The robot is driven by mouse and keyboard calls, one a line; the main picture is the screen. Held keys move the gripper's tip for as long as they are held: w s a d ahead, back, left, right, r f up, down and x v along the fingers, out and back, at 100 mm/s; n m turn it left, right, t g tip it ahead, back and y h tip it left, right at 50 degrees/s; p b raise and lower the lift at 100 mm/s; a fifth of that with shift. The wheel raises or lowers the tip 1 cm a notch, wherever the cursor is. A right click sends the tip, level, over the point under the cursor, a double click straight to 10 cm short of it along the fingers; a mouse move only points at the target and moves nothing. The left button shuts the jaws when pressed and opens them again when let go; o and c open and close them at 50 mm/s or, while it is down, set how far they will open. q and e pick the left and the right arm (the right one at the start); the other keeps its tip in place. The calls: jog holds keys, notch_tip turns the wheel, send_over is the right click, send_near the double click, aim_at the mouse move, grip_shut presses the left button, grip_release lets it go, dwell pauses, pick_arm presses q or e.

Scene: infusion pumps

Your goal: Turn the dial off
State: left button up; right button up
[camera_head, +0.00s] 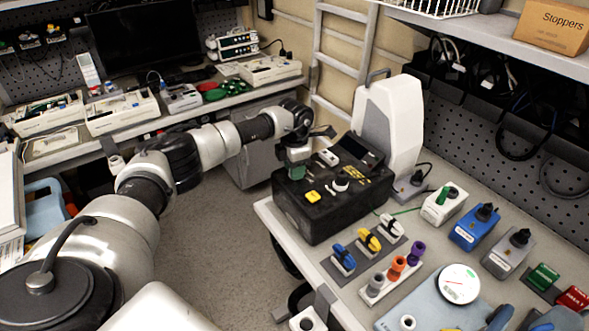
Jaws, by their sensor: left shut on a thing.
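A black box-shaped device (330,214) stands at the near-left part of the right-hand bench. Its top panel carries a white round knob (341,184), a yellow button (313,197) and a dark display. My left gripper (297,168) reaches in from the left and points down at the far-left part of this panel. It is shut on a small knob-like part there, where dark green shows. The fingers hide most of that part, so I cannot tell its turned position. The white knob stands apart from the gripper. My right gripper is not in view.
A tall white unit (386,120) stands behind the black device. Blue and yellow valves, a white gauge (459,284) and several small boxes with knobs crowd the bench to the right. A shelf with a Stoppers box (554,25) overhangs it. The floor (221,235) between the benches is clear.

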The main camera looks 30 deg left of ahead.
pick_arm(q)
jog(key=shift+r+n, duration=0.1)
jog(key=shift+n, duration=1)
jog(key=o, duration=0.9)
notch_tip(320, 180, up, 11)
jog(key=b, duration=0.3)
